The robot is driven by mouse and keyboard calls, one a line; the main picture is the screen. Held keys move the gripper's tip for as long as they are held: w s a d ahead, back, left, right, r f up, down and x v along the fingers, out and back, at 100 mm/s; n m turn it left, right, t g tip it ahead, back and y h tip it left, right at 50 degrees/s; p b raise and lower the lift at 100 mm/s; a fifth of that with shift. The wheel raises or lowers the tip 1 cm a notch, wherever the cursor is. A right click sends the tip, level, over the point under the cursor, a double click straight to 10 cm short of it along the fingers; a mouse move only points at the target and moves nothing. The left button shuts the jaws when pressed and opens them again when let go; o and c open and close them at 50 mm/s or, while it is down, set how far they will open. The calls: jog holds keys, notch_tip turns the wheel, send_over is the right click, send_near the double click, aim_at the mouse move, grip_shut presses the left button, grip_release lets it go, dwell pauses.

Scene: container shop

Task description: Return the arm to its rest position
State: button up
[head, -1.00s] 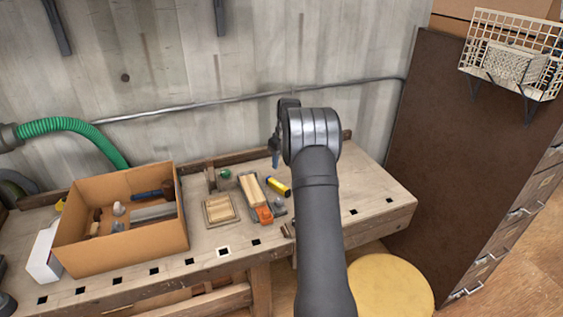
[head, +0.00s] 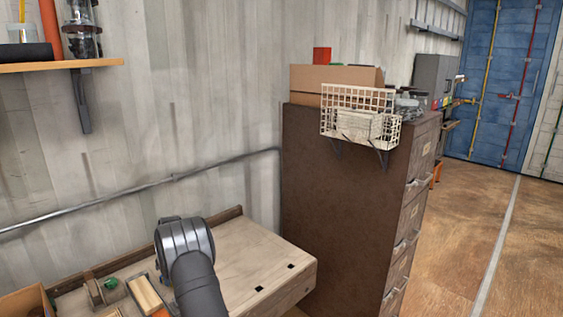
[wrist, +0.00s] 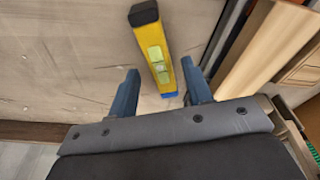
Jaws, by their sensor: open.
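My gripper (wrist: 159,72) is in the wrist view, its two blue-grey fingers apart with nothing held between them. A small yellow level (wrist: 157,55) with a black end, a blue end and a pale green vial lies on the bench top beyond the fingertips; its blue end shows between the fingers. In the head view my arm stands over the workbench (head: 245,262) at the lower left. My gripper's fingers and the level are not visible there.
A brown cabinet (head: 340,205) stands right of the bench, with a wire basket (head: 350,122) on its side and a cardboard box (head: 305,78) on top. A wooden block (head: 146,295) and a cardboard box's edge lie left of my arm. The bench's right end is clear.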

jog(key=shift+r, duration=0.95)
jog(key=shift+f, duration=0.1)
